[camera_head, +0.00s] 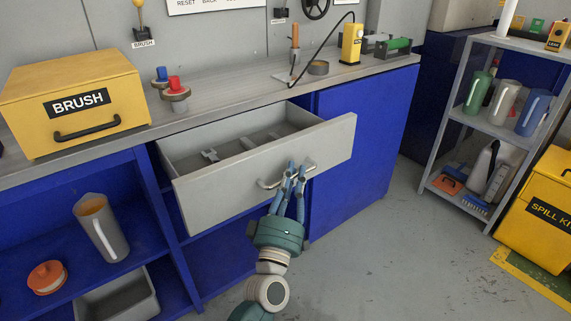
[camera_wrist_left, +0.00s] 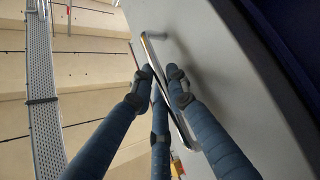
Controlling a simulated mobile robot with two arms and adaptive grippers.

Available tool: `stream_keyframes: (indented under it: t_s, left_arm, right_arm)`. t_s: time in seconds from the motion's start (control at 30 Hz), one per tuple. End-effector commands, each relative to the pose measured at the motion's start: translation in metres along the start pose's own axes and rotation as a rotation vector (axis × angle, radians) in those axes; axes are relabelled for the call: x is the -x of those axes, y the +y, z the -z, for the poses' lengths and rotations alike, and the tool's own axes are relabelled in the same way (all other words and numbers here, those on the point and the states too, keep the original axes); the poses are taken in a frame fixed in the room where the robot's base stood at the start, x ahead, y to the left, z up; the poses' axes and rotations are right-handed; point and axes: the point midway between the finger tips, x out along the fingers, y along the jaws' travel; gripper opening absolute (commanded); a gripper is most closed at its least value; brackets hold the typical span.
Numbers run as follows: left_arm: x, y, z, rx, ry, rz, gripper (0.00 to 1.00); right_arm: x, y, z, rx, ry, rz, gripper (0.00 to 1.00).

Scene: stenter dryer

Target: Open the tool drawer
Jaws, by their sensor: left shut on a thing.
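The tool drawer (camera_head: 240,185) has a light grey front and is pulled out of the blue workbench, with its inside showing. A few small grey items lie in it. Its bar handle (camera_head: 268,184) is metal and sits in the middle of the front. My left gripper (camera_head: 294,168) has its blue fingers closed around the handle. In the left wrist view the fingers (camera_wrist_left: 160,75) meet at the handle (camera_wrist_left: 148,48), which stands off the drawer front (camera_wrist_left: 222,60). My right gripper is not in view.
A yellow BRUSH box (camera_head: 110,85) stands on the grey worktop (camera_head: 215,88). A jug (camera_head: 101,230) and an orange-lidded item (camera_head: 47,277) are on the blue shelf below. A grey shelf rack (camera_head: 455,135) and a yellow spill kit bin (camera_head: 530,225) stand right. The floor between is clear.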

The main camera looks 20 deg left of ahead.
Motion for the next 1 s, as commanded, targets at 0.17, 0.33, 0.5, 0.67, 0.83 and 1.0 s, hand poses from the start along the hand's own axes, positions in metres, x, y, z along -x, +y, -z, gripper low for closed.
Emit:
stream_keyframes:
  t_s: [0.17, 0.33, 0.5, 0.67, 0.83, 1.0]
  left_arm:
    - [0.012, 0.011, -0.012, -0.003, -0.001, 0.002, 0.00]
    - [0.018, 0.016, -0.018, -0.003, -0.001, 0.002, 0.00]
    - [0.020, 0.018, -0.020, -0.003, 0.000, 0.001, 0.00]
    - [0.021, 0.018, -0.020, -0.003, 0.001, 0.001, 0.00]
    - [0.021, 0.018, -0.020, -0.003, 0.001, 0.001, 0.17]
    - [0.020, 0.018, -0.020, -0.002, 0.001, 0.001, 0.24]
  right_arm:
    - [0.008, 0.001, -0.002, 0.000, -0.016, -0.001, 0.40]
    - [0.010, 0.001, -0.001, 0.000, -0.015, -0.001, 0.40]
    - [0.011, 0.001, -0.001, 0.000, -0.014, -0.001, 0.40]
    - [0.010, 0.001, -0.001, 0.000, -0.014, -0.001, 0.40]
    - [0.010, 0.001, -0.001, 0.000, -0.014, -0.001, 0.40]
    - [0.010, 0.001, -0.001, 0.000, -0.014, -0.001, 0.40]
